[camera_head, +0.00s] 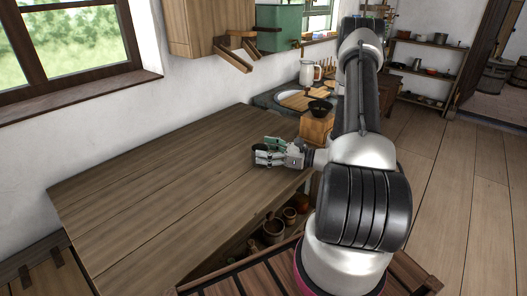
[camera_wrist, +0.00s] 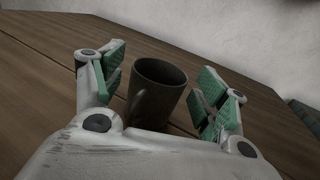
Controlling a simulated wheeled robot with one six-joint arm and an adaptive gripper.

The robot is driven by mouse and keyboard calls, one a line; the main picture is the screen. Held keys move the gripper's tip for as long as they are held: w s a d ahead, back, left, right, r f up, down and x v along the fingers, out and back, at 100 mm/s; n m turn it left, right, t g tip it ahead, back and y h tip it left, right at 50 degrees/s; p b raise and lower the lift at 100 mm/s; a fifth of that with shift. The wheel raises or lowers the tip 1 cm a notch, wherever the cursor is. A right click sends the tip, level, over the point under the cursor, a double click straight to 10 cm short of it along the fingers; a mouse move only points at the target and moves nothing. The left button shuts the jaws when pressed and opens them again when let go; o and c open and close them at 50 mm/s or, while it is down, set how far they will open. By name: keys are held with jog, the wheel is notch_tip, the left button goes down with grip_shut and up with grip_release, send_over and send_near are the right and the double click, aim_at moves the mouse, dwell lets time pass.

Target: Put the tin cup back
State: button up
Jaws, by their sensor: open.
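The tin cup (camera_wrist: 165,92) is a dark grey cup in the wrist view. It stands upright on the wooden table (camera_head: 150,185), with its handle turned toward the lower left of that view. My gripper (camera_wrist: 163,88) is open, with one green-padded finger on each side of the cup. A gap shows between the cup and the pads on both sides. In the head view my gripper (camera_head: 262,155) is low over the right part of the table, and I cannot make out the cup there.
A wooden block with a black bowl (camera_head: 320,107) stands beyond my gripper. A white jug (camera_head: 307,73) and a cutting board (camera_head: 296,101) are behind it. Pots (camera_head: 274,230) sit on a shelf under the table. The left and middle of the tabletop are clear.

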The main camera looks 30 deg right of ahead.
jog(key=v, duration=1)
jog(key=shift+s+d+r, duration=0.1)
jog(key=shift+s+d, duration=0.05)
jog(key=shift+s, duration=0.15)
jog(key=s+a+r+n+g+h, duration=0.2)
jog(key=s+a+r+n+g, duration=0.8)
jog(key=a+r+n+g, duration=0.35)
jog(key=s+d+r+n+t+h, duration=0.2)
jog(key=s+r+n+h, duration=0.2)
jog(key=r+n+h, duration=0.1)
jog(key=s+d+r+n+t+h, duration=0.3)
jog(key=s+r+n+h, duration=0.1)
jog(key=r+n, duration=0.3)
jog(key=shift+r+n+h, duration=0.2)
jog(key=shift+n+h, duration=0.55)
jog(key=shift+h, duration=0.15)
